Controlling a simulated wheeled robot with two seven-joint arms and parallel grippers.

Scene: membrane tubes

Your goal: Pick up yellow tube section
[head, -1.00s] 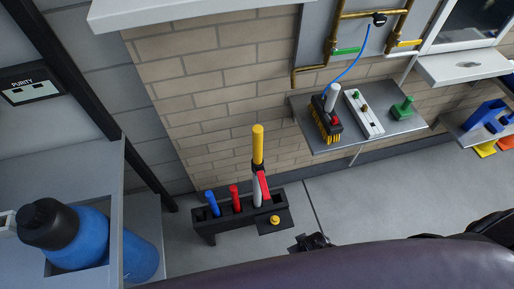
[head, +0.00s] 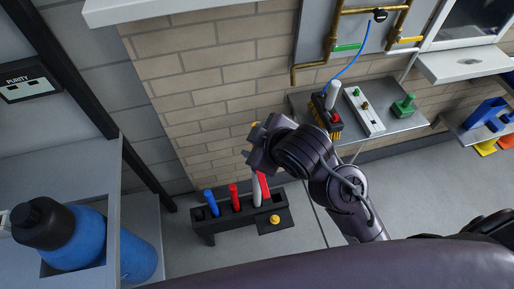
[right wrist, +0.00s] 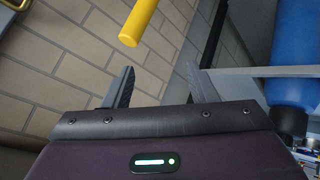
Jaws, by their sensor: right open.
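The yellow tube section (right wrist: 140,22) shows in the right wrist view, beyond the fingertips and between the lines of the two fingers, nearer the left one. In the head view it is almost wholly hidden behind my right gripper (head: 254,150). The gripper is open and empty, and its fingers (right wrist: 160,72) show apart in the wrist view. The black rack (head: 222,222) on the floor holds a blue-handled piece (head: 211,202), a red-handled piece (head: 235,197) and a grey tube with a red part (head: 263,186). My left gripper is not in view.
A brick wall (head: 205,95) stands behind the rack. A grey shelf (head: 400,122) at right holds a brush, a white block and a green piece. A blue bottle (head: 85,245) stands at lower left.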

